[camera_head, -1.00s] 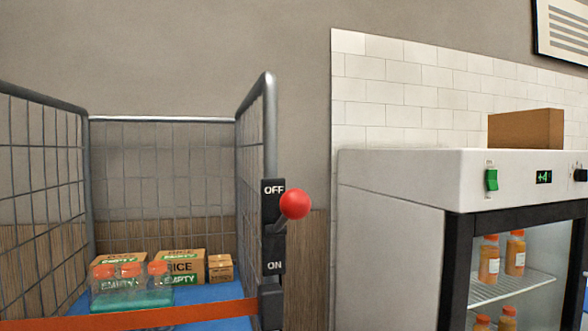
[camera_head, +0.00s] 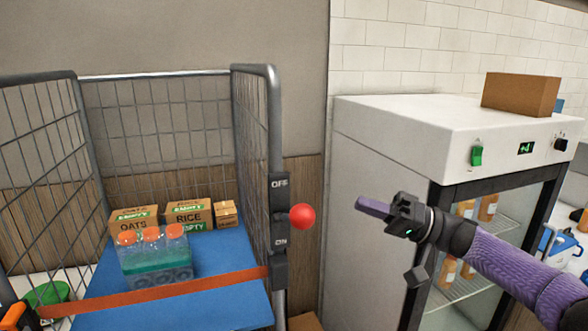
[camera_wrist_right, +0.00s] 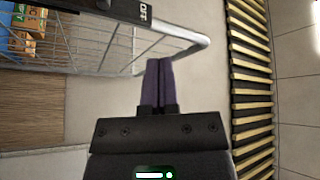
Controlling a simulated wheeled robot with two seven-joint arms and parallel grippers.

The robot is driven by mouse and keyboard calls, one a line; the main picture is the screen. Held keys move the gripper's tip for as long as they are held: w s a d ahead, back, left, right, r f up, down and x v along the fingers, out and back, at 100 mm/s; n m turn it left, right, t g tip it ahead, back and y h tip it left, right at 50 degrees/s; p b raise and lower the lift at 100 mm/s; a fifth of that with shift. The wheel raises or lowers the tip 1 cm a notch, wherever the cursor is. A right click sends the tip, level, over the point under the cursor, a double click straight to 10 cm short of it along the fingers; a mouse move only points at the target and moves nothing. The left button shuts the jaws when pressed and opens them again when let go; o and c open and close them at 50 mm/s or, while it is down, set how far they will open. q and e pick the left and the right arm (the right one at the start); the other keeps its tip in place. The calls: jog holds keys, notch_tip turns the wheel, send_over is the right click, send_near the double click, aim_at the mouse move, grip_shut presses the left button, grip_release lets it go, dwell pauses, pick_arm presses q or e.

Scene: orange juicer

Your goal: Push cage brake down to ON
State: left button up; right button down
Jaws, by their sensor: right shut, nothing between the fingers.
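The cage brake is a dark plate (camera_head: 280,228) on the right post of the wire cage, marked OFF at the top and ON below. Its lever ends in a red ball (camera_head: 302,217), which sticks out to the right at a height between the two words. My right gripper (camera_head: 360,203) is to the right of the ball, apart from it in the picture, with its purple fingers pointing left. In the right wrist view the fingers (camera_wrist_right: 160,65) are together and empty, below the cage post, and the red ball does not show. My left gripper is not in view.
The cage (camera_head: 272,110) holds boxes and a pack of orange-capped bottles (camera_head: 155,257) on a blue base, behind an orange strap (camera_head: 170,297). A white glass-door fridge (camera_head: 385,140) stands right, with a cardboard box (camera_head: 520,94) on top. An orange-and-black piece shows at bottom left, unclear.

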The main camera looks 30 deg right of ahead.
aim_at(292, 215)
jog(key=r, duration=0.1)
jog(key=r+g, duration=0.1)
jog(key=a+r+y, duration=0.1)
jog(key=shift+s+n+g, duration=0.3)
jog(key=shift+s+g, duration=0.05)
jog(key=shift+g, duration=0.05)
jog(key=r+p+x, duration=0.1)
jog(key=p+x, duration=0.3)
jog(key=x, duration=0.6)
jog(key=s+f, duration=0.1)
jog(key=s+a+f+p, duration=0.1)
jog(key=s+f, duration=0.1)
jog(key=shift+a+f, duration=0.1)
jog(key=shift+a, duration=0.15)
